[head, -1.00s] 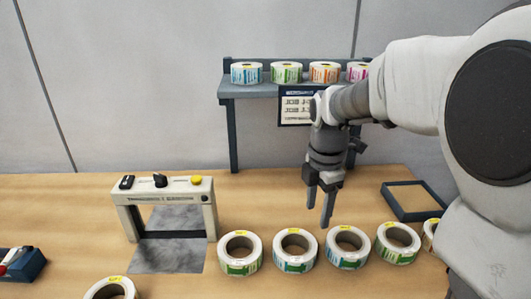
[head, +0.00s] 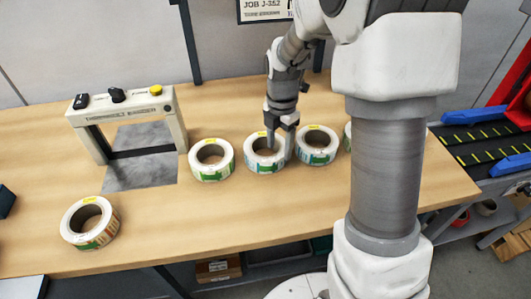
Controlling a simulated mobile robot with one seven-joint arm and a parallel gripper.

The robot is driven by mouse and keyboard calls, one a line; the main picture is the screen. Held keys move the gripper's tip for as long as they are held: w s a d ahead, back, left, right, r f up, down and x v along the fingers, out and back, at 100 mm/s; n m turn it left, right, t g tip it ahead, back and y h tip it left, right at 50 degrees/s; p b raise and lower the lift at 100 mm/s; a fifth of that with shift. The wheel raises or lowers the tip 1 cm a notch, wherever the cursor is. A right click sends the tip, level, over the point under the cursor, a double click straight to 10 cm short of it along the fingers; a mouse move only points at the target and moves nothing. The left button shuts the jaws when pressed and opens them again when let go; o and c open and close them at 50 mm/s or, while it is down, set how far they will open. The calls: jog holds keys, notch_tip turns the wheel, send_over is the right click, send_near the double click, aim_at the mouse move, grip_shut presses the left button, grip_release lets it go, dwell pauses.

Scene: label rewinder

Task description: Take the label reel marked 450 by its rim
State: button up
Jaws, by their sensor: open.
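White label reels with yellow tags stand in a row on the wooden table. The left one (head: 198,172) has a green and orange side, and the middle one (head: 258,167) has green and blue. Another reel (head: 316,158) is just right of it, and one more is mostly hidden behind my arm. The numbers on the tags are too small to read, so I cannot tell which is marked 450. My gripper (head: 279,148) points down, open, at the middle reel. One finger is over or in its hole and the other is outside its right rim. Contact cannot be told.
A separate reel (head: 100,240) lies at the front left. A cream frame-shaped machine (head: 125,111) with knobs and a yellow button stands left of the row. The table (head: 200,228) is bare in front of the row. A conveyor (head: 480,145) with blue rails is at the right.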

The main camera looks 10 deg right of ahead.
aim_at(278, 155)
jog(key=shift+f+b, duration=0.45)
jog(key=shift+f, duration=2.3)
grip_shut()
jog(key=shift+w+r, duration=0.1)
